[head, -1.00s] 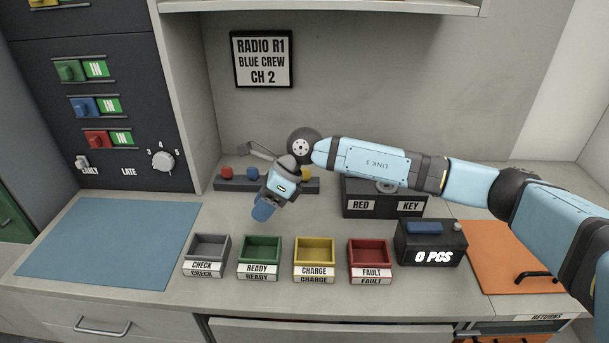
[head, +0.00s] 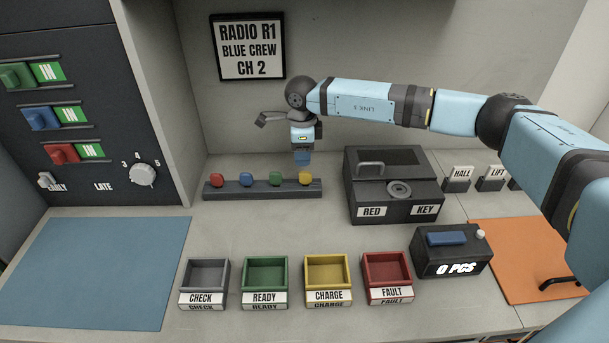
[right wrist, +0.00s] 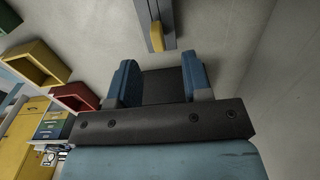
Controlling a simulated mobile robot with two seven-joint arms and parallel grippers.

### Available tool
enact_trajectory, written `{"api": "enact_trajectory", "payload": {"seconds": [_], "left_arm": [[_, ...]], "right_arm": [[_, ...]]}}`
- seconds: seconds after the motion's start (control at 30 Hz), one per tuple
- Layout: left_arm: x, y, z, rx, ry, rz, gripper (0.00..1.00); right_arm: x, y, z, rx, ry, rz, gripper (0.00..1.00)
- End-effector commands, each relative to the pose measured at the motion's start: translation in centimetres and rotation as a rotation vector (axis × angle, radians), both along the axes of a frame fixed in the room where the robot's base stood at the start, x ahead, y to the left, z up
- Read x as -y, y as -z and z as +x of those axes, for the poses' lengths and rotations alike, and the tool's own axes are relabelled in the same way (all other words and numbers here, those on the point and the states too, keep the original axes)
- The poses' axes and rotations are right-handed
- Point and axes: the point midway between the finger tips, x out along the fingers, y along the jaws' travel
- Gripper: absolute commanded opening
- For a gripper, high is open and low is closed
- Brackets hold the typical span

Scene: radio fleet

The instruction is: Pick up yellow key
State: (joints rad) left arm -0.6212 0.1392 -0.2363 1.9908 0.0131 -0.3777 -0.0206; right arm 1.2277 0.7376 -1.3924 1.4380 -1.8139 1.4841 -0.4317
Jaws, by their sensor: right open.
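The yellow key (head: 306,178) has a round head and stands at the right end of a dark rack (head: 262,191), beside green, blue and red keys. My right gripper (head: 303,161) points down just above and behind the yellow key, apart from it. In the right wrist view the open, empty jaws (right wrist: 160,78) show, with the yellow key (right wrist: 156,37) beyond the fingertips, roughly in line with the gap between them. My left gripper is out of view.
A black box labelled RED KEY (head: 397,208) stands close to the rack's right end. Small CHECK (head: 206,275), READY (head: 265,272), CHARGE (head: 328,271) and FAULT (head: 387,270) bins stand in front. A blue mat (head: 105,270) lies at left. Counter between rack and bins is clear.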

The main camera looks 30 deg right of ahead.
Motion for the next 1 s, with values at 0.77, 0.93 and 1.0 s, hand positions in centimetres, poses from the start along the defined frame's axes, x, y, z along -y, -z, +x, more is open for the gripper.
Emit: {"api": "enact_trajectory", "payload": {"seconds": [0.77,0.93,1.0], "left_arm": [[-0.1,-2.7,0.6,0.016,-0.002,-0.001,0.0],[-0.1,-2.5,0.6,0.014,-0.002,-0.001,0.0],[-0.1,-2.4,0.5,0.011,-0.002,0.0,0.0]], "right_arm": [[0.5,8.3,-0.9,0.0,-0.001,0.001,0.45],[0.5,8.3,-0.9,0.001,-0.001,0.002,0.45],[0.5,8.3,-0.9,0.001,0.0,0.002,0.31]]}}
